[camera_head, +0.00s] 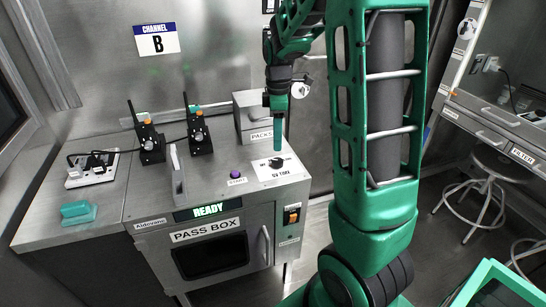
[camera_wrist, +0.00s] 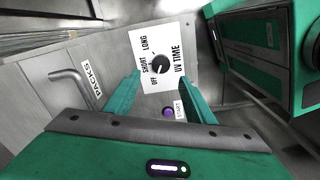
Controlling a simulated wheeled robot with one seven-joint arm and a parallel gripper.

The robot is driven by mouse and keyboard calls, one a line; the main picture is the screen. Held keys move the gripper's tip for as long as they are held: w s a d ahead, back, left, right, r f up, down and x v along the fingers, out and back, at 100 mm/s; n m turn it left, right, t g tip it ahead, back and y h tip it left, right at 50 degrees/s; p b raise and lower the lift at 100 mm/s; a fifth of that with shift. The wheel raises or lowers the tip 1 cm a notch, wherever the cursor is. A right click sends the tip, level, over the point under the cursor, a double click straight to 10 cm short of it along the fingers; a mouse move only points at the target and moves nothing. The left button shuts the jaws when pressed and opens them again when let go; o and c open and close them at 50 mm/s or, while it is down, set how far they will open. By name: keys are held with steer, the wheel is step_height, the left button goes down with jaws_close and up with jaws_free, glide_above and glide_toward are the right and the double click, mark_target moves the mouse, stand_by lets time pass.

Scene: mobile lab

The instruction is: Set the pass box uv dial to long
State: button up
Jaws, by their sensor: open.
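The pass box (camera_head: 150,220) is a steel cabinet with a dark window and a lit READY display. Its black round UV dial (camera_wrist: 160,66) sits on a white plate (camera_wrist: 174,42) marked OFF, SHORT, LONG and UV TIME. A small light mark shows on the dial, but I cannot tell which setting it points to. My gripper (camera_wrist: 164,82) is open and empty, with its green fingers apart on either side of the dial's near side in the wrist view. In the head view my gripper (camera_head: 278,148) hangs just above the dial, partly hiding it.
A purple START button (camera_head: 235,174) lies left of the plate. A steel box marked PACKS (camera_head: 252,118) stands close behind. A stool (camera_head: 490,170) is at right.

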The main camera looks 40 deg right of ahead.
mark_target(277, 160)
step_height(277, 160, down, 9)
steer(key=shift+f, duration=0.1)
stand_by(0.3)
steer(key=c, duration=1.1)
